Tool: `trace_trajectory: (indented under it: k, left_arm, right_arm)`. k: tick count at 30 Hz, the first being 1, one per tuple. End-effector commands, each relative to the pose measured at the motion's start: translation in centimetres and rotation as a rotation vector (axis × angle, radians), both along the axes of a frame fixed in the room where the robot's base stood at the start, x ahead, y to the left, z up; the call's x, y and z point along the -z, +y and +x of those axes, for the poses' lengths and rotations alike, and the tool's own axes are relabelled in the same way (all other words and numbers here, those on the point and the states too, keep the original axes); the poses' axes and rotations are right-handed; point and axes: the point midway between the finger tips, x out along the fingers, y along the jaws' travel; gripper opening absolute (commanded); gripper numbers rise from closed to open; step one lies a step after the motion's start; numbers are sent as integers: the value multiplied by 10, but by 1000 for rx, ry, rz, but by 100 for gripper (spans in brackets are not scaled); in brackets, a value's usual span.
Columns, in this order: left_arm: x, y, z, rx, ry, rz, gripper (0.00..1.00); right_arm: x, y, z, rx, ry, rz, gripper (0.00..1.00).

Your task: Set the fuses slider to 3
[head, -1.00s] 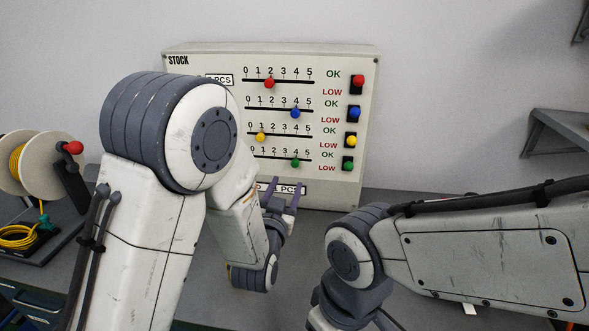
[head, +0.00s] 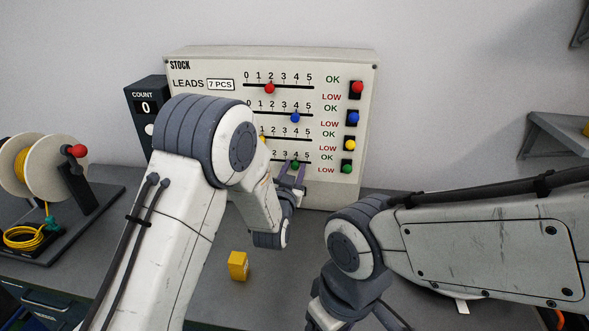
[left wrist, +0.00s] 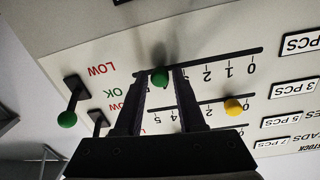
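The stock board (head: 215,60) stands at the back with slider rows. The red knob (head: 269,88) is at 2, the blue knob (head: 295,118) at 4. The yellow knob (head: 263,139) is partly behind my arm; in the left wrist view the yellow knob (left wrist: 233,107) shows near 1. The green knob (head: 295,164) on the bottom row is at about 4. No fuses label is readable; my left arm hides the lower row names. My left gripper (head: 293,168) is open at the green knob, a finger on each side in the left wrist view (left wrist: 160,78). My right gripper is out of view.
OK/LOW switches with red (head: 358,87), blue, yellow and green (head: 347,168) knobs line the board's right side. A count box (head: 146,100) reading 0 stands left of it. A yellow block (head: 238,265) and cable reel (head: 43,165) are on the bench. My right arm crosses the right foreground.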

Motion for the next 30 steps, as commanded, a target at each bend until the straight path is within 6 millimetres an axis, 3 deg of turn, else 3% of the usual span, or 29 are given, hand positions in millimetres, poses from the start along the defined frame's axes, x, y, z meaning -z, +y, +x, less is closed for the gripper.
trace_trajectory:
  k: [1,2,3,30]
  left_arm:
    - [0,0,0,0,0,0,15]
    - [0,0,0,0,0,0,4]
    - [0,0,0,0,0,0,0]
    - [0,0,0,0,-1,0,0]
  right_arm:
    - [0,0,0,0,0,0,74]
    - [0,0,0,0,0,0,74]
    - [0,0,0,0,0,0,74]
    - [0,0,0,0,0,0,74]
